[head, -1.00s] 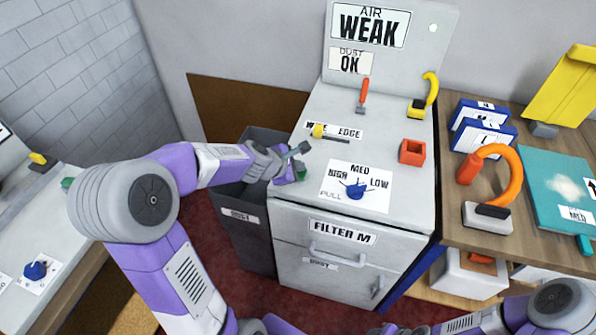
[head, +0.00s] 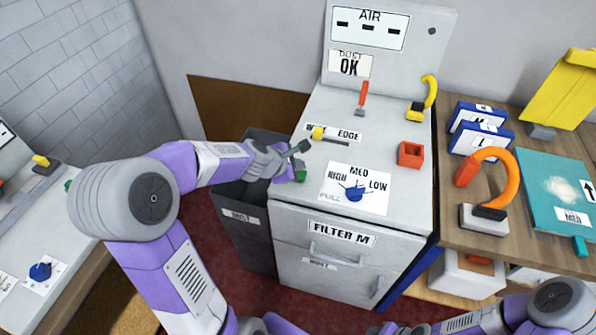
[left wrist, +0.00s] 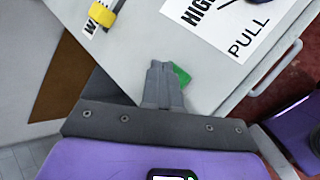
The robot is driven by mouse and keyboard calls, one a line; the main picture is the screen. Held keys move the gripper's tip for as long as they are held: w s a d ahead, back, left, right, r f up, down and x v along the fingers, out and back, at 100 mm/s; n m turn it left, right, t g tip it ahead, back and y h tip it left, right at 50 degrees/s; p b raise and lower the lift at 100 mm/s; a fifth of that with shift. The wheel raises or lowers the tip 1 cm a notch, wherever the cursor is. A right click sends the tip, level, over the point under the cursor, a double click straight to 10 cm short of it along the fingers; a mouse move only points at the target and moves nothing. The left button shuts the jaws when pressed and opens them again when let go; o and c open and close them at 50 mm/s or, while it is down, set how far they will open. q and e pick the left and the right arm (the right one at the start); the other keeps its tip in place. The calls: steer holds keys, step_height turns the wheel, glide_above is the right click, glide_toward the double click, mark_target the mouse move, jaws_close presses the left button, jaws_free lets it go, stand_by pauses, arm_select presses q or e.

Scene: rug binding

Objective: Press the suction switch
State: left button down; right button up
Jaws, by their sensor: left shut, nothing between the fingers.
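The green switch (head: 300,175) sits at the left front corner of the grey cabinet top (head: 345,145), partly hidden by my left gripper. It also shows in the left wrist view (left wrist: 181,75), just right of and behind the fingertips. My left gripper (head: 299,164) is shut and empty, right at the switch; I cannot tell whether it touches. The AIR display (head: 367,24) on the back panel shows three black dashes, and the round lamp (head: 432,31) beside it is dark. The DUST sign (head: 350,65) reads OK. My right gripper is not clearly visible; only its arm shows at the bottom right.
A red-orange box (head: 411,154) stands farther right. A grey bin (head: 238,225) stands below my left forearm. A wooden table (head: 455,235) with sanding tools adjoins at right.

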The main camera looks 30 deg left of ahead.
arm_select(q)
step_height(320, 180, up, 6)
steer(key=p, duration=0.6)
stand_by(0.5)
